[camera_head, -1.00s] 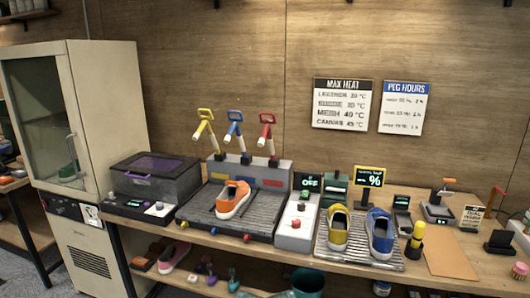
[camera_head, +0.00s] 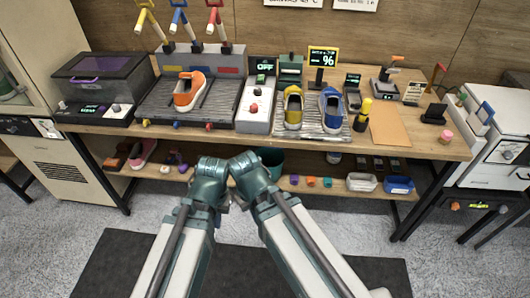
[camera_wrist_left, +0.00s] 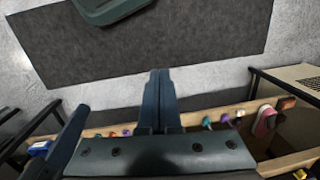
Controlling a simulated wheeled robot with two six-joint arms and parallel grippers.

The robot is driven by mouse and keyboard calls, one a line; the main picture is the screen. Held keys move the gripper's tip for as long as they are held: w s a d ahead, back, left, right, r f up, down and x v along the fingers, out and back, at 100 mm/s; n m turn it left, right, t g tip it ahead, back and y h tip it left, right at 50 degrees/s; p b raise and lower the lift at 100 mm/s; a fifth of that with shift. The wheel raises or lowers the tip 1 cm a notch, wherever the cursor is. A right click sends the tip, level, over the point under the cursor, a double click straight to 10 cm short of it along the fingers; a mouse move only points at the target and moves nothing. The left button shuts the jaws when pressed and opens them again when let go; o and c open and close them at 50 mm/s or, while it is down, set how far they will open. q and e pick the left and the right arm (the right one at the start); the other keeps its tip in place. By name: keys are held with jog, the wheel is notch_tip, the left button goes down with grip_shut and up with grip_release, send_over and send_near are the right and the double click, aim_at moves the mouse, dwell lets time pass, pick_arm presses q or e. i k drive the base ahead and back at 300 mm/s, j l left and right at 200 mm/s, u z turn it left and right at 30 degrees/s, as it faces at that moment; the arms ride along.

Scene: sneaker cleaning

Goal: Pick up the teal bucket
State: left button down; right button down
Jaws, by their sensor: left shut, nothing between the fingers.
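The teal bucket (camera_head: 272,158) is on the lower shelf under the workbench in the head view. Its lower part and left side are hidden behind my right arm, and only part of the rim and wall shows. In the left wrist view my left gripper (camera_wrist_left: 160,75) is shut, with its two fingers side by side and nothing between them. It points over the floor and dark mat, apart from the bucket. I cannot make out the bucket in the wrist view. My two arms meet in front of the shelf in the head view; the right gripper's fingers do not show.
The workbench holds an orange sneaker (camera_head: 190,91), a yellow shoe (camera_head: 293,108) and a blue shoe (camera_head: 331,110). A dark mat (camera_head: 110,265) lies on the floor.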

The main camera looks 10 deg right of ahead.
aim_at(273, 159)
jog(key=i+l, duration=0.7)
jog(key=l, duration=0.25)
jog(key=j+u, duration=0.05)
